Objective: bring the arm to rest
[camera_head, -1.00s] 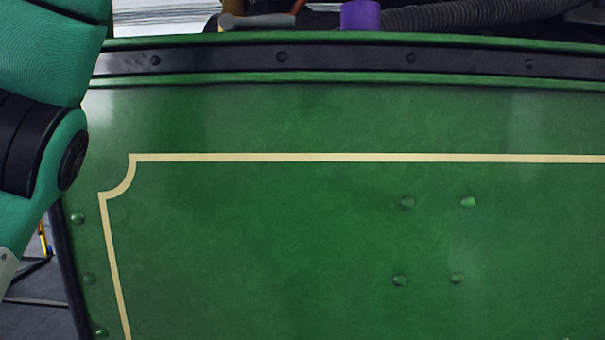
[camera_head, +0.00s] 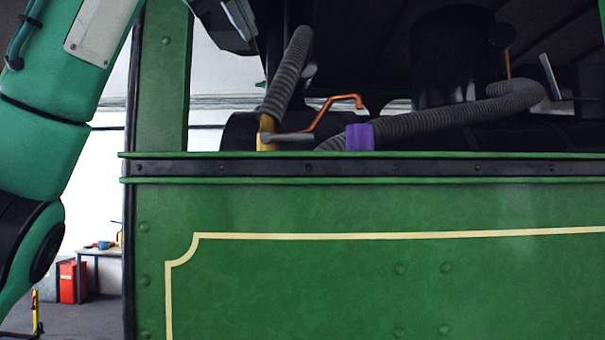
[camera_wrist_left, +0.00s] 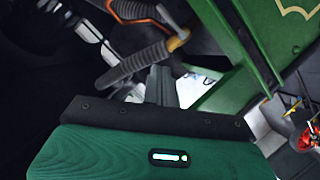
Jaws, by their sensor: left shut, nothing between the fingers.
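My left arm comes in along the left edge of the head view, its green links raised in front of the tram's left end. My left gripper (camera_head: 238,18) shows only in part at the top edge, in front of the dark cab opening. In the left wrist view its grey fingers (camera_wrist_left: 160,86) are together and hold nothing. They are above and clear of the tram's green wall as far as I can tell. My right gripper is in neither view.
The tram's green side wall (camera_head: 370,290) fills the lower head view. A green post (camera_head: 163,80) stands at left. A table (camera_head: 98,252) and red box (camera_head: 70,281) stand behind.

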